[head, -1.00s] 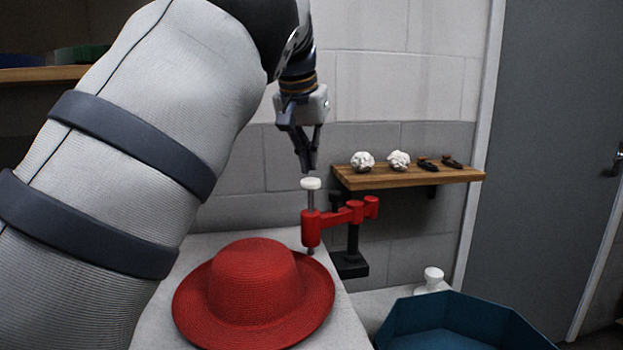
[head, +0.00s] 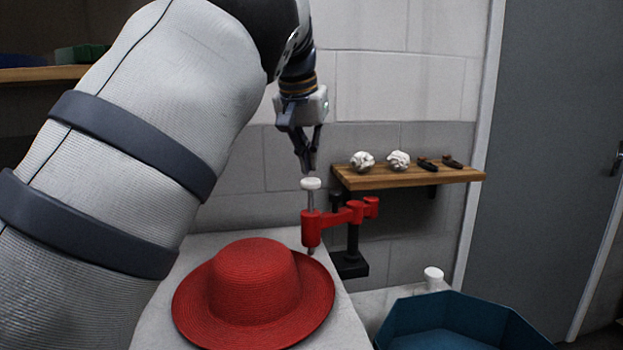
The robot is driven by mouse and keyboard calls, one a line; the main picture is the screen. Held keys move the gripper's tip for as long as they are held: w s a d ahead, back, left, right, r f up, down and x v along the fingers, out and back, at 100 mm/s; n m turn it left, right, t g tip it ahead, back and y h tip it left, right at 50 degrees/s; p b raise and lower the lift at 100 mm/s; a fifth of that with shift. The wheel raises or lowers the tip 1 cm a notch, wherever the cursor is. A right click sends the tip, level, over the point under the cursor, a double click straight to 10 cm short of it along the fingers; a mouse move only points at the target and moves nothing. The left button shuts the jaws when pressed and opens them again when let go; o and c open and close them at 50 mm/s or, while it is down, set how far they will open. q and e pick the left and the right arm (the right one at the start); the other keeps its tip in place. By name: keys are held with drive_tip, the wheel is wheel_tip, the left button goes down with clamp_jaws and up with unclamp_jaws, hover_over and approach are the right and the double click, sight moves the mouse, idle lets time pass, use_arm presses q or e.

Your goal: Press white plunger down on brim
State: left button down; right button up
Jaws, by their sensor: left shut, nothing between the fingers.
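The white plunger (head: 311,184) is the round knob on top of a grey rod, standing upright in the red press arm (head: 311,230). The red arm is carried on a black stand (head: 350,263). The red hat (head: 253,283) lies on the pale table, its brim (head: 319,293) reaching under the tip of the rod. I cannot tell whether the tip touches the brim. My left gripper (head: 308,171) points down just above the white plunger, shut and empty; any gap between fingertips and knob is too small to judge. My right gripper is not in view.
A wooden wall shelf (head: 410,178) behind holds two white crumpled balls and two small dark items. A blue tray (head: 455,318) stands at the front right, with a white bottle-like object (head: 433,274) behind it. A grey door (head: 550,150) is at the right.

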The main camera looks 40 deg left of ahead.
sight(308, 182)
use_arm(q)
drive_tip(key=shift+f, duration=3.1)
drive_tip(key=shift+s+f, duration=0.1)
drive_tip(key=shift+f, duration=0.05)
drive_tip(key=r, duration=1)
drive_tip(key=shift+w+r, duration=0.15)
drive_tip(key=shift+w, duration=0.05)
drive_tip(key=shift+s+r, duration=0.1)
drive_tip(key=shift+r, duration=0.5)
